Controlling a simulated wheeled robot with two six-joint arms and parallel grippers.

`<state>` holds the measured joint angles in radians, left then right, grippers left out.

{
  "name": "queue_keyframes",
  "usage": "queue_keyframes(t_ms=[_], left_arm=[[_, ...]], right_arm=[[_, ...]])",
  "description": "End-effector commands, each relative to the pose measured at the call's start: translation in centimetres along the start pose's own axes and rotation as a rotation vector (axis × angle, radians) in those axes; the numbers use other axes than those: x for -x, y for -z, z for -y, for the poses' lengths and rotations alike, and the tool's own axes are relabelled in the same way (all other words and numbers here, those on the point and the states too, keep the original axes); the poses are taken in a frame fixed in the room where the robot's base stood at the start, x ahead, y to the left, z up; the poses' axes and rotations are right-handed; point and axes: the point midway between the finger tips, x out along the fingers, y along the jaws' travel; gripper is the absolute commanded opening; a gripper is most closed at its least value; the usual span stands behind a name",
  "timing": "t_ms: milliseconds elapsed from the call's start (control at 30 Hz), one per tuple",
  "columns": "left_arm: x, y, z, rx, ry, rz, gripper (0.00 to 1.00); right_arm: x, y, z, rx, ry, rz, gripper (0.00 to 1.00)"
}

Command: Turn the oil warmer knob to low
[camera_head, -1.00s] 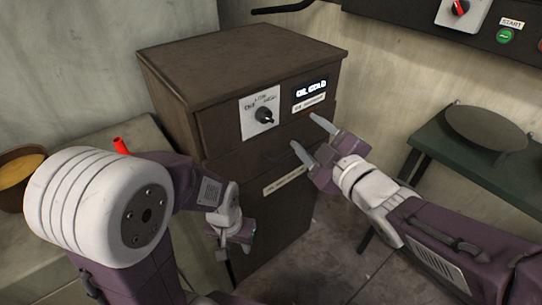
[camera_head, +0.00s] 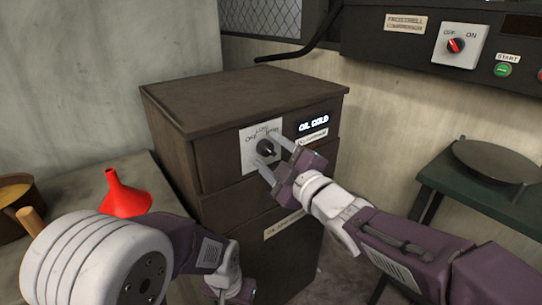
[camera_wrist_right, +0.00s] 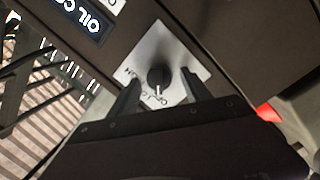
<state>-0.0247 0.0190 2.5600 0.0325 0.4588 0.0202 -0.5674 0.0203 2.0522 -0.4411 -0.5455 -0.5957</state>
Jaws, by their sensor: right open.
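The oil warmer (camera_head: 240,90) is a dark brown cabinet in the middle of the head view. Its black knob (camera_head: 265,148) sits on a white dial plate (camera_head: 248,160) on the front. A display (camera_head: 313,123) beside it reads "OIL COLD". My right gripper (camera_head: 275,160) is open, with its fingers reaching to either side of the knob. In the right wrist view the knob (camera_wrist_right: 159,76) lies between the two fingers, with a gap to each; contact cannot be made out. My left gripper (camera_head: 236,292) is low at the bottom, partly cut off, its jaws unclear.
A red funnel (camera_head: 124,195) and a brown pot (camera_head: 14,192) stand on the left counter. A dark pan (camera_head: 494,160) rests on a green table (camera_head: 455,180) at right. A wall panel with an ON/OFF knob (camera_head: 456,45) and green start button (camera_head: 502,69) is above.

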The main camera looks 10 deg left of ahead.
Motion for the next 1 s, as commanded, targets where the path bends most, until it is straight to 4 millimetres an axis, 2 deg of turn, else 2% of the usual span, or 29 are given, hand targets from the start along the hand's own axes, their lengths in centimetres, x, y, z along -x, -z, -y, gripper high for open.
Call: queue_keyframes(t_ms=[167,200,300,400,667,1000], left_arm=[[0.0,0.0,0.0,0.0,0.0,0.0,0.36],[0.0,0.0,0.0,0.0,0.0,0.0,0.36],[0.0,0.0,0.0,0.0,0.0,0.0,0.36],[0.0,0.0,0.0,0.0,0.0,0.0,0.36],[0.4,0.0,0.0,0.0,0.0,0.0,0.36],[2.8,0.3,-0.1,0.0,0.0,0.0,0.36]], right_arm=[[0.0,0.0,0.0,0.0,0.0,0.0,0.57],[0.0,0.0,0.0,0.0,0.0,0.0,0.51],[0.0,0.0,0.0,0.0,0.0,0.001,0.23],[0.0,0.0,0.0,-0.001,0.0,0.001,0.0],[0.0,0.0,-0.1,-0.027,0.004,0.003,0.0],[0.0,0.2,-0.5,-0.241,0.025,0.018,0.0]])
